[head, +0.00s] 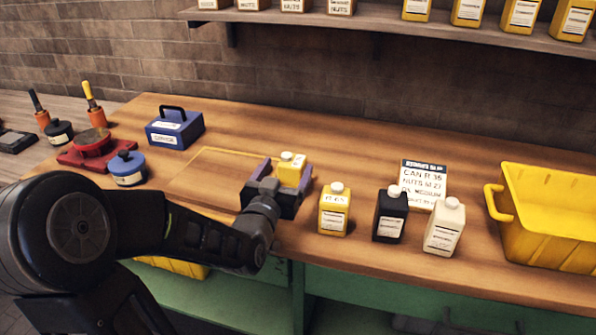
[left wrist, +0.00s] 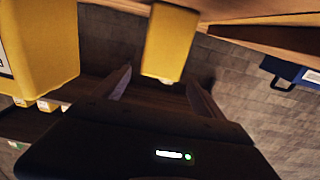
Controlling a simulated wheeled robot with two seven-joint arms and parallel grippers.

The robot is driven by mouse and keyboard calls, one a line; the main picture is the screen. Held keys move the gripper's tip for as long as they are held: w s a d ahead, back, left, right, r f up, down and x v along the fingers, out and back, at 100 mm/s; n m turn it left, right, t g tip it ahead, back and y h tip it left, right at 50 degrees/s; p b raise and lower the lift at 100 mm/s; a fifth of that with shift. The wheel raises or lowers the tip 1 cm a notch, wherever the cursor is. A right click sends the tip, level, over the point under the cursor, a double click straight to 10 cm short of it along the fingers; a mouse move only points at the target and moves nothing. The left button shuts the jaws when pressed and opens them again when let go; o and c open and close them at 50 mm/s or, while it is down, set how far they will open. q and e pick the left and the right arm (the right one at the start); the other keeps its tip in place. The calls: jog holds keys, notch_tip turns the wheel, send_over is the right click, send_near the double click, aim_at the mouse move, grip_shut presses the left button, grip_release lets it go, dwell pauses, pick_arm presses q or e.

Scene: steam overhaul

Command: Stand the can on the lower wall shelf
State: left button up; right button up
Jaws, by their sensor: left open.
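A yellow can (head: 291,170) with a pale cap stands on the wooden bench, inside a marked outline or near its right edge. My left gripper (head: 279,184) is open, with one finger on each side of this can; I cannot tell if they touch it. In the left wrist view the can (left wrist: 170,42) shows between the two spread fingers (left wrist: 160,88). A wall shelf (head: 300,17) runs along the top of the head view, holding several yellow cans and labelled boxes. No other shelf shows there, and my right gripper is out of view.
Another yellow can (head: 333,212), a black can (head: 390,217) and a white can (head: 444,229) stand to the right. Behind them is a written card (head: 424,175). A yellow bin (head: 548,225) is far right, a blue box (head: 174,130) back left.

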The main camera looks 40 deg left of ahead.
pick_arm(q)
jog(key=shift+s+r, duration=0.1)
jog(key=shift+s, duration=0.05)
jog(key=shift+w+a+r+p, duration=0.15)
jog(key=shift+w+a+p, duration=0.05)
jog(key=shift+w+p, duration=0.35)
jog(key=shift+w+a+p, duration=0.2)
jog(key=shift+w+p, duration=0.35)
jog(key=shift+w+a, duration=0.1)
jog(key=shift+w, duration=0.1)
jog(key=shift+w, duration=0.1)
